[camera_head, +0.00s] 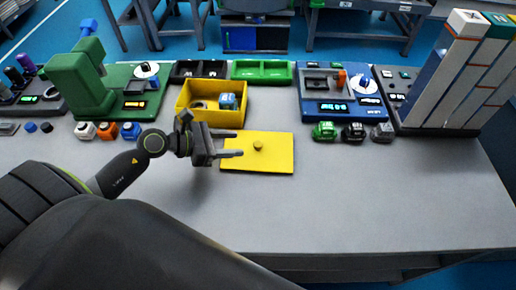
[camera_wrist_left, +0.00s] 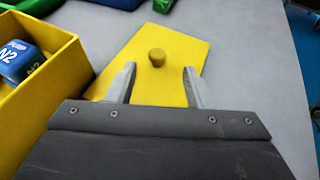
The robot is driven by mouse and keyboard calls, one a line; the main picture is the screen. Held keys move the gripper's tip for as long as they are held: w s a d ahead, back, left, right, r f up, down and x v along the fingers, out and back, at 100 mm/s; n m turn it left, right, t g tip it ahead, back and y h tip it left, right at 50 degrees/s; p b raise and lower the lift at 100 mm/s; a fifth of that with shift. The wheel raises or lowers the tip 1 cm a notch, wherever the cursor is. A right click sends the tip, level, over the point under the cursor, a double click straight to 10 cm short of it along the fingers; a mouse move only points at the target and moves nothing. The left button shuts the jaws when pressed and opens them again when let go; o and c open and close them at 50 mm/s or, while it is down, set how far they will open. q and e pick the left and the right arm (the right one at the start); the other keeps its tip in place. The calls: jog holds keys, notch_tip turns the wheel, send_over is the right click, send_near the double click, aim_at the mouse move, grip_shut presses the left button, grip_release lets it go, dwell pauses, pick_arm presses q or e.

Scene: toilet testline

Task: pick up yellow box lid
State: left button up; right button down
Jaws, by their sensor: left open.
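The yellow box lid (camera_head: 272,160) lies flat on the grey table, with a small round yellow knob (camera_head: 258,146) in its middle. The lid also shows in the left wrist view (camera_wrist_left: 190,48), with its knob (camera_wrist_left: 157,57) just beyond and between the fingertips. My left gripper (camera_head: 238,146) is open and empty over the left part of the lid, its fingers pointing right toward the knob. The yellow box (camera_head: 212,117) stands open behind the gripper and holds a blue block (camera_head: 228,101) marked N2 in the left wrist view (camera_wrist_left: 20,62). My right gripper is in neither view.
A green machine (camera_head: 85,80) stands at the back left, a blue station (camera_head: 342,93) at the back right, and tall striped panels (camera_head: 455,75) at the far right. Small coloured blocks (camera_head: 325,131) sit before the stations. The front of the table (camera_head: 340,215) is clear.

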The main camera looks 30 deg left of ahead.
aim_at(256, 144)
pick_arm(q)
jog(key=x, duration=0.3)
jog(key=shift+w+d+p, duration=0.1)
jog(key=shift+d+p, duration=0.05)
jog(key=shift+p, duration=0.15)
jog(key=shift+f+p+x, duration=0.2)
jog(key=shift+p+x, duration=0.15)
jog(key=shift+x, duration=1)
jog(key=shift+f+p+x, duration=0.15)
jog(key=shift+p+x, duration=0.15)
jog(key=shift+x, duration=1.05)
jog(key=c, duration=1)
